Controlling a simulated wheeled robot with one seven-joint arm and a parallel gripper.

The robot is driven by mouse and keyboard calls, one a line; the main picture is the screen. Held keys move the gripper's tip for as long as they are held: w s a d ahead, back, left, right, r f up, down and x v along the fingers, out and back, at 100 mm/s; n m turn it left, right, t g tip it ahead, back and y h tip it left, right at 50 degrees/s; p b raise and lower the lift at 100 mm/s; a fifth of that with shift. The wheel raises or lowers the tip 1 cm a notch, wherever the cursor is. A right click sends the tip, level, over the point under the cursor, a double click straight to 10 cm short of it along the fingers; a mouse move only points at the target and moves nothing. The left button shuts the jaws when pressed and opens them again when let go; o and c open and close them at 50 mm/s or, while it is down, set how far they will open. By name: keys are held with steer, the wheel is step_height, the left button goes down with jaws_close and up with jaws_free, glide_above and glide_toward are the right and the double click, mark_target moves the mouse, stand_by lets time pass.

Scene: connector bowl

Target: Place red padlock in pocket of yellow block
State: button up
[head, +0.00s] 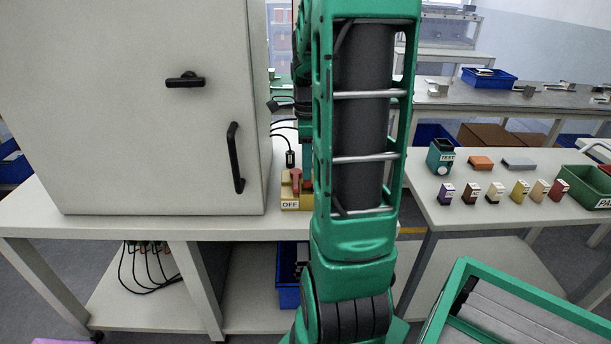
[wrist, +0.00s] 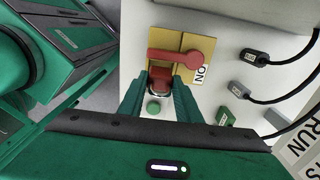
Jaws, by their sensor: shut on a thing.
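In the wrist view my gripper (wrist: 160,92) is shut on the red padlock (wrist: 160,77), a small red body with a grey metal part below it. The yellow block (wrist: 168,40) is right beyond the fingertips, with a red lever (wrist: 182,56) across it and an ON label at its right. The padlock overlaps the block's lower edge in this view; I cannot tell whether they touch. The pocket is not clearly seen. In the head view the yellow block (head: 286,203) stands on the bench with an OFF label; my arm hides the padlock and most of the gripper.
In the head view a grey cabinet (head: 140,110) stands close left of the block. A side table (head: 490,222) at right holds several small coloured blocks.

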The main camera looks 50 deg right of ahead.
steer(key=shift+d+f, duration=0.1)
steer(key=shift+f, duration=1.9)
steer(key=shift+f, duration=0.15)
steer(key=o, duration=1.1)
